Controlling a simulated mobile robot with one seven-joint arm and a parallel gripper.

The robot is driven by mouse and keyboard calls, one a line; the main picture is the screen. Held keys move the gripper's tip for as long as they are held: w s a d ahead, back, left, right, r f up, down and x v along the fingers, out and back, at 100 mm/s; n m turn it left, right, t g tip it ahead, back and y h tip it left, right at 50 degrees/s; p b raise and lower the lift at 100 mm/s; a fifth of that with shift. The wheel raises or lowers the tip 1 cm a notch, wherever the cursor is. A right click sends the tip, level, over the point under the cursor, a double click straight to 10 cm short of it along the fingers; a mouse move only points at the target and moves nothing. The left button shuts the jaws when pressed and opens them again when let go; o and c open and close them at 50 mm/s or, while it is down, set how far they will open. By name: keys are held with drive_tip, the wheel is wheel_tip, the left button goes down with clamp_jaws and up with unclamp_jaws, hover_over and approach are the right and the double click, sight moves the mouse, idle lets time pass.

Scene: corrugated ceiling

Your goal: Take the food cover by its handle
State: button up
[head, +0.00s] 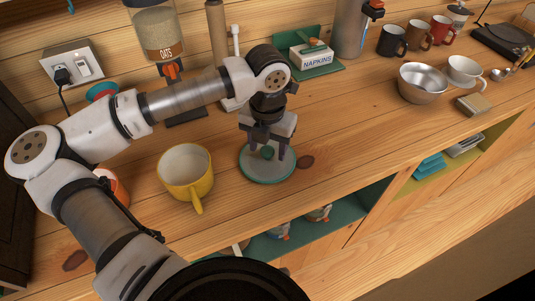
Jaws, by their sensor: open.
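The food cover (282,174) is a round, pale disc with a green rim, lying on the wooden counter. A green knob handle (267,153) stands at its middle. My gripper (268,153) points down over the cover, open, with a finger on either side of the knob. I cannot tell whether the fingers touch the knob. Part of the cover's far side is hidden behind the gripper.
A yellow mug (185,172) stands left of the cover. An oats dispenser (157,35) and a napkin holder (315,55) are behind. A metal bowl (422,84) is at the right.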

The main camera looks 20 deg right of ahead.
drive_tip(key=shift+c, duration=0.2)
drive_tip(key=c, duration=1)
drive_tip(key=shift+r, duration=0.15)
